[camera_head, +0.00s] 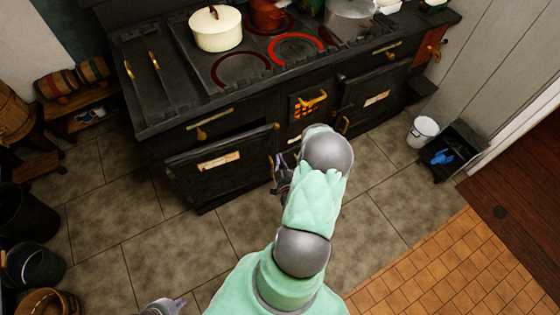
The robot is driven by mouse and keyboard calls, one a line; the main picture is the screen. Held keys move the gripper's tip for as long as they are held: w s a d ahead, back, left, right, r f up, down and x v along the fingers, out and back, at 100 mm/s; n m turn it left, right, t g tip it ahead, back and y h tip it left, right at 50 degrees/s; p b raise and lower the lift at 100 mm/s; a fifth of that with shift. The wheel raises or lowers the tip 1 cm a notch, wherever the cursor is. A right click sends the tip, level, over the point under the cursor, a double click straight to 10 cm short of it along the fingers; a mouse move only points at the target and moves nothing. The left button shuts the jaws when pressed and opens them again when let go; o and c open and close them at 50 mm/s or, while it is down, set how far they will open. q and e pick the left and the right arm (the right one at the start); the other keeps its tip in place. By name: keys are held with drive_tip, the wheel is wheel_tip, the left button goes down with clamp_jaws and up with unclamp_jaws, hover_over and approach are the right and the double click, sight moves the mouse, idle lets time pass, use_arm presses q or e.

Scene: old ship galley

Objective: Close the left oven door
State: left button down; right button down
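The left oven door (232,172) is a dark panel with a pale label on the black stove front. It appears to stand out from the stove, with a dark gap above its top edge; how far open it is cannot be told exactly. My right gripper (281,176) is beside the door's right edge, partly hidden behind my green-sleeved arm. I cannot tell if it touches the door or how its fingers stand. My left gripper (170,306) is low at the bottom edge, away from the door and partly cut off.
The black stove (160,118) carries a cream pot (216,30) and a red-ringed burner (296,48). The right oven door (372,100) looks shut. A white bucket (423,132) and a dark crate (462,165) stand at right. Tiled floor before the stove is clear.

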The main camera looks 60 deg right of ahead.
drive_tip(key=b+x, duration=0.2)
drive_tip(key=x, duration=0.8)
drive_tip(key=shift+w+d, duration=0.2)
drive_tip(key=shift+w, duration=0.05)
